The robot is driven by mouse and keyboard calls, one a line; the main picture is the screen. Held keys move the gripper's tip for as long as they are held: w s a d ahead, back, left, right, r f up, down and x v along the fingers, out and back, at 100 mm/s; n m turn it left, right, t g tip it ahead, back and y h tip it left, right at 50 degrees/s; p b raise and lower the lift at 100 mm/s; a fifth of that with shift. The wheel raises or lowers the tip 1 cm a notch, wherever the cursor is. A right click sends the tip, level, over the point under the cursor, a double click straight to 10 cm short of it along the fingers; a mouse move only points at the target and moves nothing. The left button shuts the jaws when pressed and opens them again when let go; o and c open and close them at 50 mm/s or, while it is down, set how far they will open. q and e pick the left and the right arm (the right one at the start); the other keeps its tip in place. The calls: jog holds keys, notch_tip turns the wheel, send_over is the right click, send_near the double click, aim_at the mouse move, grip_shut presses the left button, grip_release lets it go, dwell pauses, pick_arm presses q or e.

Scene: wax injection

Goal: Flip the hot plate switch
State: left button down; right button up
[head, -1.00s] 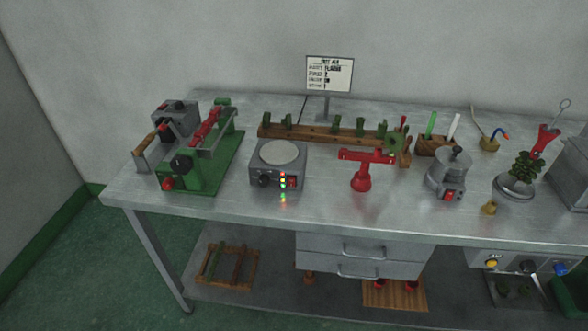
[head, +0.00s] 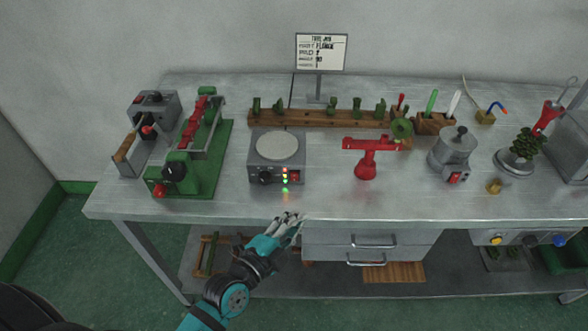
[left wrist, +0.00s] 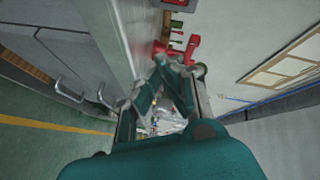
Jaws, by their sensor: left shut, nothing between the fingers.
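The hot plate (head: 278,158) is a grey box with a round pale top, standing near the front of the metal table. Its front has a black knob, a column of small lit lights and a red switch (head: 295,177) at the right. My left gripper (head: 291,217) is shut and empty, just in front of the table's front edge, below the hot plate and apart from it. In the left wrist view, the closed fingers (left wrist: 172,62) point along the table edge. My right gripper is in neither view.
A green and red machine (head: 190,160) stands left of the hot plate. A red stand (head: 367,160) and a grey pot with a red switch (head: 451,155) are to the right. A wooden rack (head: 320,118) lies behind. Drawers (head: 372,244) hang under the tabletop (head: 225,207).

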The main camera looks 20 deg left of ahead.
aim_at(294, 177)
pick_arm(q)
jog(key=shift+d, duration=0.1)
jog(key=w, duration=0.2)
jog(key=w+a, duration=0.1)
jog(key=w, duration=0.1)
jog(key=w+a+r+b, duration=0.1)
jog(key=w, duration=0.2)
jog(key=shift+w+a, duration=0.25)
jog(key=shift+w, duration=0.45)
jog(key=shift+w, duration=0.15)
dwell(1.1)
jog(key=shift+w+a+r, duration=0.1)
jog(key=shift+w, duration=0.15)
jog(key=shift+w+a, duration=0.1)
jog(key=shift+w, duration=0.15)
dwell(0.7)
jog(key=shift+s, duration=0.1)
jog(key=shift+s+d+p, duration=0.2)
jog(key=shift+s+p, duration=0.15)
jog(key=shift+s, duration=0.25)
